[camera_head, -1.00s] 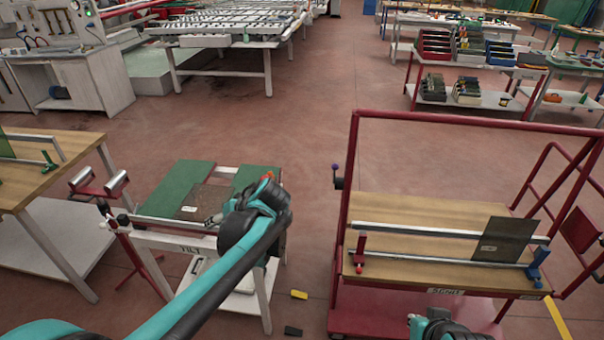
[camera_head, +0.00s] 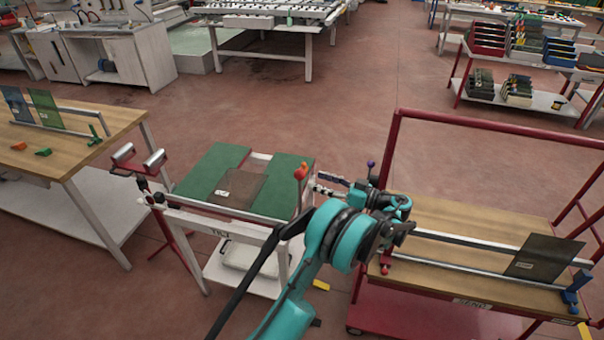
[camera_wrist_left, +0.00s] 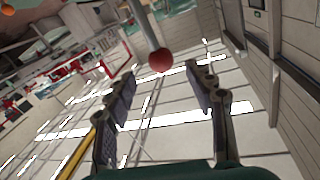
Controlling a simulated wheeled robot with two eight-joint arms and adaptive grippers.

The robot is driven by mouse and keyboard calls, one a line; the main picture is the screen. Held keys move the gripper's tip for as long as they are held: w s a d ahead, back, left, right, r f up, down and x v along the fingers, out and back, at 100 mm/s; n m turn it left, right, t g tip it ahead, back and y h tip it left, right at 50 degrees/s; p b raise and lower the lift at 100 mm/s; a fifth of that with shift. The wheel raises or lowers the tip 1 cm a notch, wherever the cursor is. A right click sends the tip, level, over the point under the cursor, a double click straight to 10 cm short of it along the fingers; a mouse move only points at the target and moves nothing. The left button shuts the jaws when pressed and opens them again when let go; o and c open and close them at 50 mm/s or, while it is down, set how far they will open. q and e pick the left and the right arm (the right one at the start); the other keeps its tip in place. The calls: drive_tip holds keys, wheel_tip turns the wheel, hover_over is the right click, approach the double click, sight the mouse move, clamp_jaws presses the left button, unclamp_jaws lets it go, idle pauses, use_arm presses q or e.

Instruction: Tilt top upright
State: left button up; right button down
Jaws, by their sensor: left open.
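The tilt table's green top (camera_head: 212,168) lies flat on its white frame (camera_head: 240,228), in the middle left of the head view. A dark glass pane (camera_head: 238,190) with a white label lies on it. A red-orange knob (camera_head: 301,171) stands at the top's right side. My left gripper (camera_head: 318,184) is open and empty, just right of the knob. In the left wrist view a red ball (camera_wrist_left: 160,60) on a grey rod shows ahead of the open fingers (camera_wrist_left: 165,82), roughly between them and not gripped. My right gripper is not in view.
A red trolley (camera_head: 400,135) with a wooden deck and a dark pane (camera_head: 543,258) stands at right. A wooden bench (camera_head: 95,125) with upright panes is at left. A red stand with rollers (camera_head: 138,160) is close to the tilt table's left.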

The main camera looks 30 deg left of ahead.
sight(299, 174)
use_arm(q)
drive_tip(key=a, duration=0.4)
drive_tip(key=a+b, duration=0.1)
drive_tip(key=a, duration=0.2)
drive_tip(key=shift+s+a, duration=0.2)
drive_tip(key=shift+a, duration=0.2)
clamp_jaws()
